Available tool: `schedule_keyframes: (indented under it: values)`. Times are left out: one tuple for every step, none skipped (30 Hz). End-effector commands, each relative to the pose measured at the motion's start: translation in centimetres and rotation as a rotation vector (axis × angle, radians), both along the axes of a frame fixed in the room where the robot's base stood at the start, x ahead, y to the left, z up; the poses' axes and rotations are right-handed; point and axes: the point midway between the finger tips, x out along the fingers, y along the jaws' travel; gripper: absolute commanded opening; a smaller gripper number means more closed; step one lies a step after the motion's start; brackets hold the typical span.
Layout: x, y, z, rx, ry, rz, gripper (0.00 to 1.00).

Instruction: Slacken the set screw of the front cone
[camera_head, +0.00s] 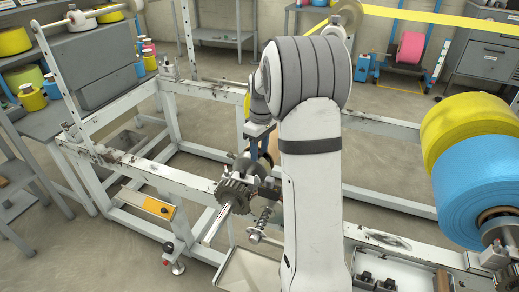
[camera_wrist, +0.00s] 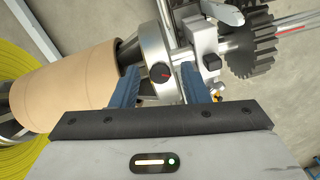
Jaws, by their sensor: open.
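The front cone (camera_wrist: 178,60) is a metal cone and collar on the shaft, at the top middle of the wrist view. Its set screw (camera_wrist: 160,73) shows as a round black knob with a small red mark. My gripper (camera_wrist: 160,84) is open, with its two blue fingers on either side of the knob in the picture and a gap visible on both sides. I cannot tell how far the fingertips reach along the knob. In the head view my gripper's blue fingers (camera_head: 262,138) are over the shaft, and my arm hides much of the cone.
A brown cardboard core (camera_wrist: 68,84) sits left of the cone, with yellow film (camera_wrist: 20,155) below. A dark gear (camera_wrist: 250,45) is right. In the head view, a white machine frame (camera_head: 160,172) surrounds the shaft, and large yellow (camera_head: 465,115) and blue (camera_head: 480,180) rolls stand right.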

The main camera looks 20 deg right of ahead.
Motion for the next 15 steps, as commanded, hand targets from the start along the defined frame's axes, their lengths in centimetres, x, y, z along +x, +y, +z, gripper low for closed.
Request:
schedule_keyframes:
  values:
    - [0.00,0.00,0.02,0.000,0.000,0.000,0.39]
    - [0.00,0.00,0.02,0.000,0.000,0.000,0.37]
    - [0.00,0.00,0.02,0.000,0.000,0.000,0.34]
    - [0.00,0.00,0.03,0.000,0.000,0.000,0.31]
    - [0.00,0.00,0.03,0.000,0.000,0.000,0.29]
    - [0.00,0.00,0.03,0.000,0.000,0.000,0.26]
    - [0.00,0.00,0.03,0.000,0.000,0.000,0.23]
    - [0.00,0.00,0.03,0.000,0.000,0.000,0.21]
    - [0.00,0.00,0.04,0.000,0.000,0.000,0.17]
    - [0.00,0.00,0.04,0.000,0.000,0.000,0.15]
    - [0.00,0.00,0.04,0.000,0.000,0.000,0.12]
    - [0.00,0.00,0.04,0.000,0.000,0.000,0.09]
    - [0.00,0.00,0.04,0.000,0.000,0.000,0.07]
    - [0.00,0.00,0.04,0.000,0.000,0.000,0.04]
    - [0.00,0.00,0.04,0.000,0.000,0.000,0.01]
